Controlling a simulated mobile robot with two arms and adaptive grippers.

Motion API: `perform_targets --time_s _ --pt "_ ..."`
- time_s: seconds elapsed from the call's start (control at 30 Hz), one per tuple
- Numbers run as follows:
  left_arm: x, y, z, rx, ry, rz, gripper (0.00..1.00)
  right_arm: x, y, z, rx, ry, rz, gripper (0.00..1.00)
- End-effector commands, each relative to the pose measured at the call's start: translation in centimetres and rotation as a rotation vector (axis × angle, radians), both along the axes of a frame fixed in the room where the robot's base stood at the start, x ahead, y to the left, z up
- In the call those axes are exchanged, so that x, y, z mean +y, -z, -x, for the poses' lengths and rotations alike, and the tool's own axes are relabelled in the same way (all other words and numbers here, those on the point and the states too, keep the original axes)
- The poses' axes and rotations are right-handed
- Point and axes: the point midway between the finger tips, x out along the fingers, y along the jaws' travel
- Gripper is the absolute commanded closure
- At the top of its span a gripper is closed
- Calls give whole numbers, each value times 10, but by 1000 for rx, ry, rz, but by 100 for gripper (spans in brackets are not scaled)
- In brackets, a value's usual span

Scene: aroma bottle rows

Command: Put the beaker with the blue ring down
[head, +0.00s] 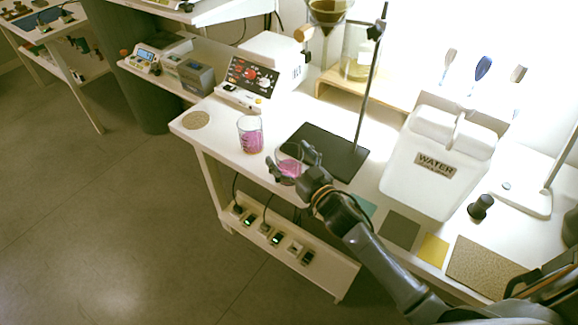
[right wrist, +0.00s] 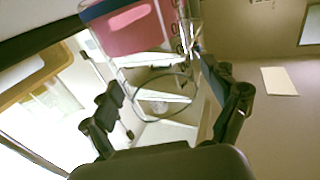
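My right gripper (head: 291,160) has its fingers on both sides of a clear beaker (head: 287,170) with pink liquid, by the front edge of the table (head: 222,140). In the right wrist view the beaker (right wrist: 150,75) lies between the fingertips (right wrist: 160,78), which appear to be shut on it. A blue band shows beside the pink liquid there. I cannot tell whether its base touches anything. A second beaker (head: 250,134) with pink liquid stands upright on the table to the left, apart from the gripper. My left gripper is not in view.
A black stand base (head: 345,158) with a rod lies just behind the held beaker. A round cork mat (head: 196,120) lies at the left corner. A white water container (head: 437,185) stands right, behind grey (head: 399,231) and yellow (head: 433,250) mats. A low shelf (head: 325,272) holds several devices.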

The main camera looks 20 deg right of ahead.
Motion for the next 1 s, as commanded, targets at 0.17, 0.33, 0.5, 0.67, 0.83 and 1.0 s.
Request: perform_targets --time_s 0.17,0.33,0.5,0.67,0.83,1.0 --pt "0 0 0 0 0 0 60 0 0 0 0 0 0 54" --pt "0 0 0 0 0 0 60 0 -1 0 -2 0 -1 85" --pt "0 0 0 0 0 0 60 0 -1 0 -3 0 -1 85" --pt "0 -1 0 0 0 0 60 0 -8 0 -4 -1 1 85" --pt "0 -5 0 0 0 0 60 0 -31 0 -6 -1 0 85" --pt "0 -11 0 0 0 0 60 7 -64 25 -5 -3 -1 85"
